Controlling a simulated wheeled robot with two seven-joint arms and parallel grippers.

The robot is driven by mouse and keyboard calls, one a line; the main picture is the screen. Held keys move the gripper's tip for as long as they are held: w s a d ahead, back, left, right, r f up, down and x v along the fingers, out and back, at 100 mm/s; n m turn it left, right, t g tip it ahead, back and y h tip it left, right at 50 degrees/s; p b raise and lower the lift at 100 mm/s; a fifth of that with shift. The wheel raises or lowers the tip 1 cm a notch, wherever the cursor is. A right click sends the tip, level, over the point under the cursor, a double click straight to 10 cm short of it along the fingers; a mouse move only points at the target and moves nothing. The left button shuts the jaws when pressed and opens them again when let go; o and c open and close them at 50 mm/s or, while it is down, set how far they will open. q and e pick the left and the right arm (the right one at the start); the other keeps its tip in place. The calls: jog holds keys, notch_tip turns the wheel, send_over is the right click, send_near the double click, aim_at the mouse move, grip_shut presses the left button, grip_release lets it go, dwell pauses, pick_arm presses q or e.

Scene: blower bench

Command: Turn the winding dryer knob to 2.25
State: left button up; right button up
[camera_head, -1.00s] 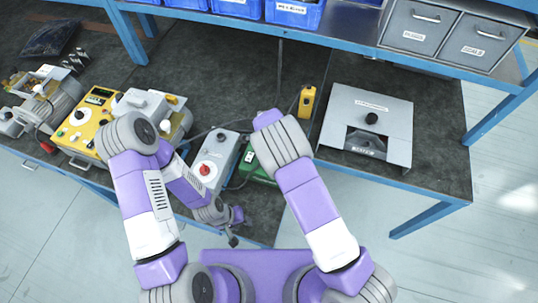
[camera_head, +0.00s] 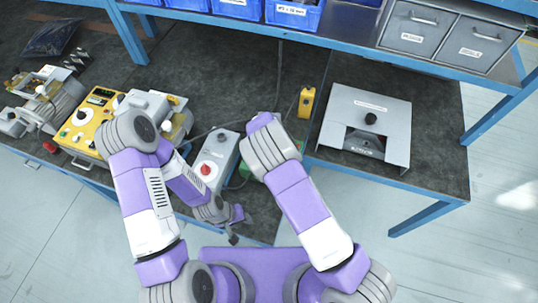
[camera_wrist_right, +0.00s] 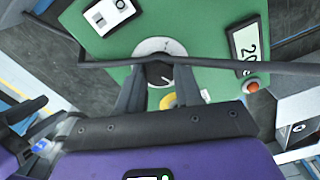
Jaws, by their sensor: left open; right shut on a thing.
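A green unit (camera_wrist_right: 215,25) fills much of the right wrist view. It has a white round dial plate (camera_wrist_right: 150,47) with a dark knob (camera_wrist_right: 160,73) in its middle. My right gripper (camera_wrist_right: 158,84) is shut on the knob, one finger on each side, and partly hides it and the dial marks. A display (camera_wrist_right: 246,45) on the unit reads "20" and is partly cut by a dark bar. In the head view my right arm hides the right gripper and most of the green unit. My left gripper (camera_head: 238,227) is open and empty near the bench's front edge.
A grey box with a red knob (camera_head: 205,169) stands left of the green unit. A yellow panel (camera_head: 88,123) and motors are farther left. A yellow pendant (camera_head: 306,102) and a grey stand (camera_head: 368,115) are to the right. Blue bins (camera_head: 293,12) line the shelf.

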pick_arm(q)
jog(key=shift+r, duration=0.1)
pick_arm(e)
jog(key=shift+w+m, duration=0.1)
jog(key=shift+m, duration=0.4)
jog(key=o, duration=1)
jog(key=shift+o, duration=0.2)
pick_arm(q)
jog(key=shift+r, duration=0.1)
pick_arm(e)
notch_tip(320, 180, up, 8)
jog(key=shift+f, duration=0.2)
